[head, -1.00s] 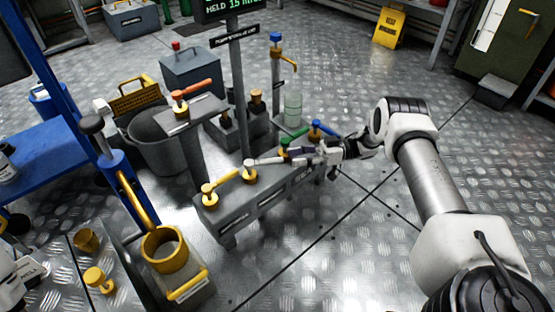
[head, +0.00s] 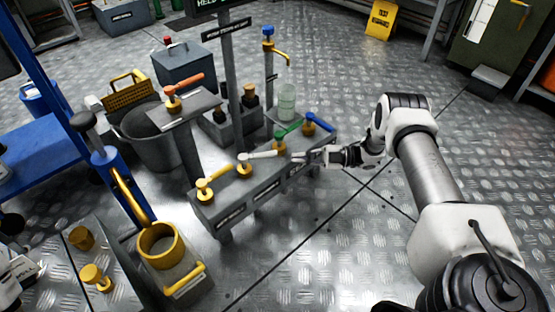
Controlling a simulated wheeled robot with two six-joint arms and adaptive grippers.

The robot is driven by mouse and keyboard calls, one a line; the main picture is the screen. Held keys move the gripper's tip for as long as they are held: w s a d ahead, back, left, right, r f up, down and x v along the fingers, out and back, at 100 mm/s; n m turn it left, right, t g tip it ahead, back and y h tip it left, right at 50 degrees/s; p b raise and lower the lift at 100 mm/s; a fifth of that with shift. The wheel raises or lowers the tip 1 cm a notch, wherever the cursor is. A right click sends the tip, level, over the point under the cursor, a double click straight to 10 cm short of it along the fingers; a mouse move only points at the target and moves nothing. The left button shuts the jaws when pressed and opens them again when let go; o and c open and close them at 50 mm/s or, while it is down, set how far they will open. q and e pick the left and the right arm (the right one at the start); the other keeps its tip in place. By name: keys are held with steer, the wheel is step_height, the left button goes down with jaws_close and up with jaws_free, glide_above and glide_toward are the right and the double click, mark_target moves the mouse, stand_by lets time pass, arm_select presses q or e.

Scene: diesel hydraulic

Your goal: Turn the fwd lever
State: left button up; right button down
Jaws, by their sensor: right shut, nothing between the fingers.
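A low grey bench (head: 262,189) carries a row of levers on yellow hubs. From left to right they are a yellow lever (head: 217,176), a white lever (head: 263,154), a green lever (head: 291,131) and a blue lever (head: 321,122). The labels on the bench front are too small to read, so I cannot tell which lever is fwd. My right gripper (head: 297,157) is shut and empty, at the bench's front edge below the green lever. It appears apart from the levers. My left gripper's fingers are not visible.
An orange lever (head: 187,87) tops a separate grey pedestal left of the bench. A sign post (head: 233,85) and a tap (head: 276,59) stand behind. The floor right of the bench is open.

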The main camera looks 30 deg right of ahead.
mark_target(264, 157)
steer(key=s+a+r+t+h+p, duration=0.3)
steer(key=s+h, duration=0.1)
steer(key=s, duration=0.3)
steer(key=s+a+r+t+h+p, duration=0.3)
steer(key=s+h, duration=0.1)
steer(key=s, duration=0.3)
steer(key=shift+n, duration=0.4)
steer(key=w+a+b, duration=0.1)
steer(key=w+b, duration=0.2)
steer(key=w, duration=0.1)
steer(key=w+f+b, duration=0.1)
steer(key=w+b, duration=0.2)
steer(key=w, duration=0.2)
steer(key=w+a+f+b, duration=0.1)
steer(key=w+b, duration=0.2)
steer(key=w, duration=0.1)
steer(key=shift+w+a+f, duration=0.15)
steer(key=shift+w+a, duration=0.15)
